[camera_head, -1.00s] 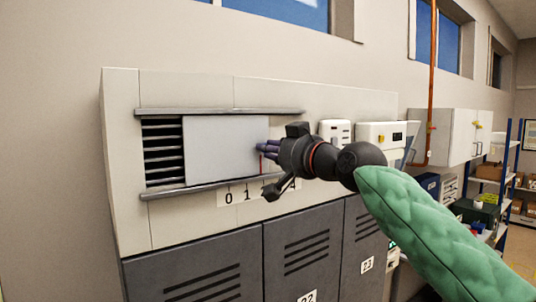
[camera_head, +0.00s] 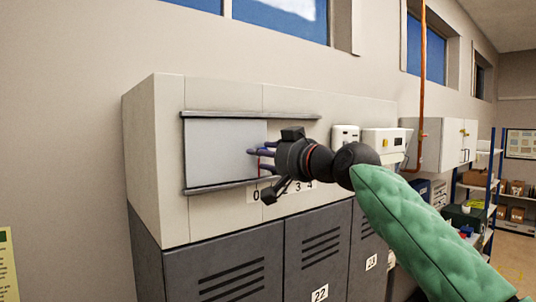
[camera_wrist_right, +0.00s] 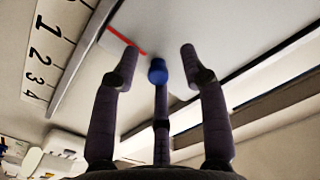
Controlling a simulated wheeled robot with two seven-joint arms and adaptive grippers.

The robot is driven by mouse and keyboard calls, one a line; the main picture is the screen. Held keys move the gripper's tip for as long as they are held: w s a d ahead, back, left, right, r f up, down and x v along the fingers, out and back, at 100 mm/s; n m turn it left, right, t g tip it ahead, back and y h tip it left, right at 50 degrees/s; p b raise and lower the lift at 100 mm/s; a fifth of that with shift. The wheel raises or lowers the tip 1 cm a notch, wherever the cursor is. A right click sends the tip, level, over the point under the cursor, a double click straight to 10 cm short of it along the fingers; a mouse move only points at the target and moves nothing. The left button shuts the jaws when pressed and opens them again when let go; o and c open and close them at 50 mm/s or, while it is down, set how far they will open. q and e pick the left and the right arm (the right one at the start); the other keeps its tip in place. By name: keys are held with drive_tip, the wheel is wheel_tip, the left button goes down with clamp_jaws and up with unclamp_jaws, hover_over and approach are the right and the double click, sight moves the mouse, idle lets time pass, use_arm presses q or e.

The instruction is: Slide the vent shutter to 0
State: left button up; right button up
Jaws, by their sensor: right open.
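The vent shutter (camera_head: 222,152), a pale grey panel between two rails on the cabinet front, sits at the left end, and no slats show. Its red mark (camera_wrist_right: 126,39) is by the low end of the number scale (camera_head: 284,189), close to the 0 in the head view. My right gripper (camera_head: 256,160) is at the panel's right part, its fingers spread and pointing at it. It also shows in the wrist view (camera_wrist_right: 160,62), with a round blue piece between the fingers; I cannot tell whether they touch the panel. My left gripper is out of view.
Grey lockers (camera_head: 235,268) stand below the vent. White wall boxes (camera_head: 383,140) and a copper pipe (camera_head: 422,80) are to the right. Shelves with boxes (camera_head: 475,190) stand further back at the right.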

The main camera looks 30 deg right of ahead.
drive_tip(key=s, duration=1.2)
drive_tip(key=shift+d, duration=0.45)
